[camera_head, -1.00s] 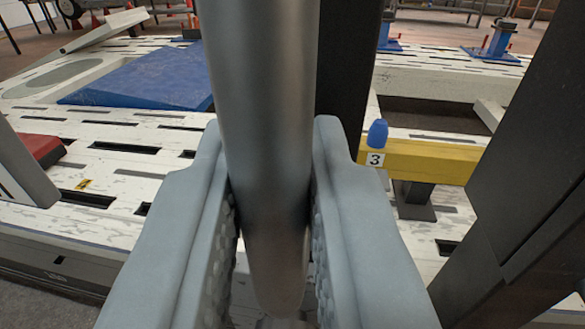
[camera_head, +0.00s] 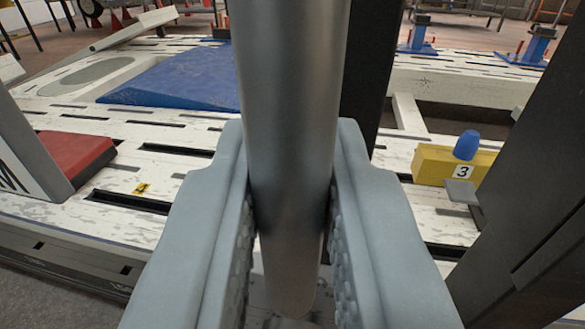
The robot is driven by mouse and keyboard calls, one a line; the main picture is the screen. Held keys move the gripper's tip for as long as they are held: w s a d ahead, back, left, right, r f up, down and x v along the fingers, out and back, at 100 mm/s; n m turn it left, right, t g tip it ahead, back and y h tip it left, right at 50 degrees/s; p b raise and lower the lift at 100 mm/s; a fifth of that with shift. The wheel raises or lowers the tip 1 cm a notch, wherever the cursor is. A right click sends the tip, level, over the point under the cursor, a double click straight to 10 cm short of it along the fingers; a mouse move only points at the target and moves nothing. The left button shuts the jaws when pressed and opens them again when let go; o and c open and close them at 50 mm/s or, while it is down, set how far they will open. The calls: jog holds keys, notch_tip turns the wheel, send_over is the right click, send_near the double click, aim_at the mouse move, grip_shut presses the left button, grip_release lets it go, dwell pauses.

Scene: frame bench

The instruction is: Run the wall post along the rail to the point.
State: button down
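A grey metal cylindrical post (camera_head: 290,110) stands upright in the middle of the view. My gripper (camera_head: 292,215) has one finger on each side of it, with the textured pads against its lower part. The lower end of the post shows between the fingers. I cannot tell for sure whether this cylinder is the wall post itself or its handle. A yellow block (camera_head: 432,163) with a blue cap (camera_head: 467,145) and a label "3" lies to the right, apart from the gripper. No rail can be told for certain.
A dark upright beam (camera_head: 371,75) stands behind the post. A large dark slanted member (camera_head: 530,190) fills the right side. A blue plate (camera_head: 180,83), a red block (camera_head: 78,155) and a small yellow tag (camera_head: 141,188) lie on the white slotted bench (camera_head: 60,215) to the left.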

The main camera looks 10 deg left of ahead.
jog(key=shift+w+a, duration=0.1)
jog(key=shift+a, duration=2.8)
jog(key=c, duration=1.5)
grip_release()
jog(key=shift+o, duration=0.2)
jog(key=s+d, duration=0.2)
jog(key=s, duration=1.5)
jog(key=shift+d, duration=0.4)
jog(key=shift+d, duration=0.1)
